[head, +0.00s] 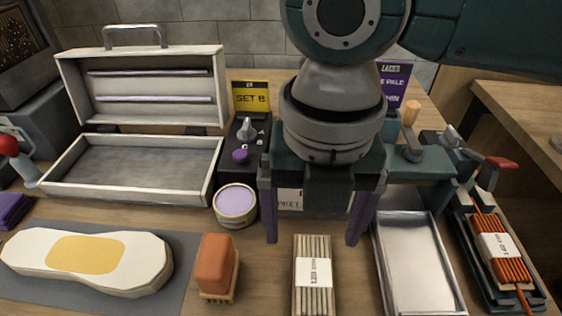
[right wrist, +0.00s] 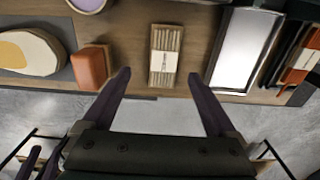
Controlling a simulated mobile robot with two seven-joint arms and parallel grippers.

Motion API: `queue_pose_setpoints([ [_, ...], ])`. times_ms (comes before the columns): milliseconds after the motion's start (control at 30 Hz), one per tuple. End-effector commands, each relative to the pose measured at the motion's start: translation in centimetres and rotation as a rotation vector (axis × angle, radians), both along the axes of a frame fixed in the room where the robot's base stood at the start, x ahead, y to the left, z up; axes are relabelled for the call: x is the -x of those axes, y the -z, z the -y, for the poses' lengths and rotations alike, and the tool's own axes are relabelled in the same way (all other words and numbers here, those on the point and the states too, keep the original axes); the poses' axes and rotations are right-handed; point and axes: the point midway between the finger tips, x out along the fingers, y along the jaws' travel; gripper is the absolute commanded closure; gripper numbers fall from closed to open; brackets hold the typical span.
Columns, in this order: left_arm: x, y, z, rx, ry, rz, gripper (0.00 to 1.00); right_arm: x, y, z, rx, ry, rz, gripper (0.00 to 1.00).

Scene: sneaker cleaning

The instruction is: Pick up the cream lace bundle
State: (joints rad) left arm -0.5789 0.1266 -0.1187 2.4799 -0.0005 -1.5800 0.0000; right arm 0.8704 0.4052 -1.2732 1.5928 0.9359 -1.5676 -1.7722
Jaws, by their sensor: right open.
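The cream lace bundle (head: 313,292) lies on the wooden bench at the front middle, with a white paper band around it. It also shows in the right wrist view (right wrist: 165,54), lying lengthwise ahead of the fingers. My right gripper (head: 312,241) is open and empty, pointing down over the bench, with its purple fingers to either side of the bundle's line. In the right wrist view (right wrist: 158,75) the fingertips are apart from the bundle, which touches neither finger. Dark finger-like shapes at the lower left of that view may be my left gripper; its state is unclear.
An orange block brush (head: 217,267) stands left of the bundle, and a metal tray (head: 416,270) lies close on its right. Orange laces (head: 485,233) lie in a dark holder farther right. A lilac tub (head: 235,204) and an open case (head: 72,189) are behind left.

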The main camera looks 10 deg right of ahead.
Motion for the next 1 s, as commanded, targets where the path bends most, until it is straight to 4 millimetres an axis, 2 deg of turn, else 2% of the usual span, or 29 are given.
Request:
queue_pose_setpoints([
  [100,0.0,0.2,0.0,0.0,0.0,0.0,0.5,0.1,1.9,0.0,-0.001,0.001,-0.003,0.07],
  [333,0.0,0.4,0.1,0.002,0.0,0.001,0.5,0.2,4.1,0.2,-0.001,0.002,-0.002,0.07],
  [600,0.0,0.9,0.3,0.012,-0.006,0.0,0.5,0.4,8.0,0.7,-0.002,0.001,-0.002,0.07],
  [867,0.0,0.9,0.3,0.013,-0.006,0.0,0.5,0.3,8.3,0.7,-0.002,0.001,0.001,0.07],
  [1000,0.0,0.9,0.3,0.012,-0.005,-0.001,0.5,0.3,8.3,0.7,-0.002,0.001,0.001,0.21],
])
